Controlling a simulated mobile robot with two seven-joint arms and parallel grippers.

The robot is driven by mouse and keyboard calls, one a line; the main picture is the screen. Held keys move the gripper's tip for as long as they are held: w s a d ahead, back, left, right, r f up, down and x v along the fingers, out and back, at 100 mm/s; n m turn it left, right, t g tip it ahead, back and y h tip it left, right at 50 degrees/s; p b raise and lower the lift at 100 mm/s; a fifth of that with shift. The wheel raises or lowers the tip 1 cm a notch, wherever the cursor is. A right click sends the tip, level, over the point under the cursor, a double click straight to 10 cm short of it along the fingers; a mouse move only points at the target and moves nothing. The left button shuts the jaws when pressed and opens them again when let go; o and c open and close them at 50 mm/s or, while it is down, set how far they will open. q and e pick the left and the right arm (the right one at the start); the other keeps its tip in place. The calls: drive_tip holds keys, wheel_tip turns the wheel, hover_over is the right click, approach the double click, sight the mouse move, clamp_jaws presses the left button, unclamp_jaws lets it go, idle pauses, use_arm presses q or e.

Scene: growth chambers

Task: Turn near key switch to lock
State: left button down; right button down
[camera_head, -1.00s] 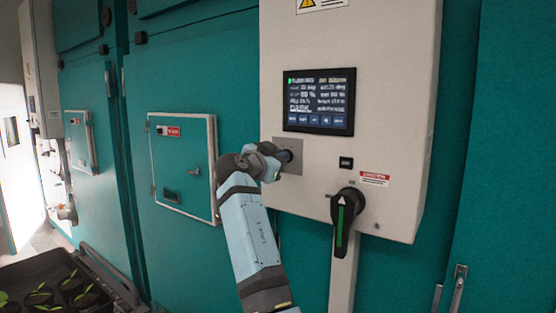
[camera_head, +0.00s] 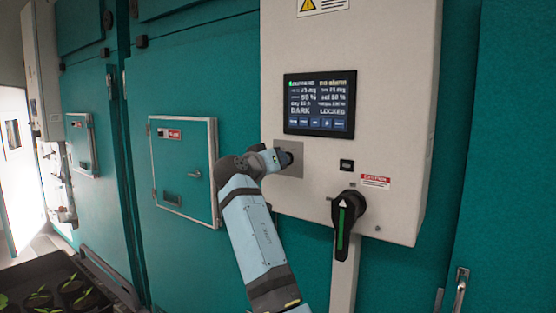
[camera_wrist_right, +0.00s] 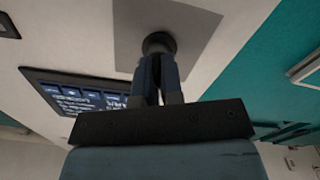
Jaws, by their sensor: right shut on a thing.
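The near key switch is a dark round knob (camera_wrist_right: 158,43) on a square grey plate (camera_head: 296,172) on the front of the white control box. My right gripper (camera_wrist_right: 157,72) is shut on the key switch, its two fingers closed together at the knob in the right wrist view. In the head view my right gripper (camera_head: 284,158) reaches the plate from the left and mostly hides the switch. The display (camera_head: 319,104) above shows text whose lower line seems to read DARK and LOCKED. My left gripper is out of view.
A black rotary handle with a green stripe (camera_head: 346,215) sticks out low on the control box (camera_head: 400,120). A small teal hatch (camera_head: 185,180) is on the chamber wall to the left. A dark tray with seedlings (camera_head: 30,268) is at lower left.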

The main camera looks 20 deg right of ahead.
drive_tip(key=shift+r+n, duration=0.2)
drive_tip(key=shift+n, duration=0.3)
drive_tip(key=c, duration=1.3)
unclamp_jaws()
drive_tip(key=shift+o, duration=0.2)
drive_tip(key=shift+f, duration=0.1)
drive_tip(key=shift+f, duration=0.1)
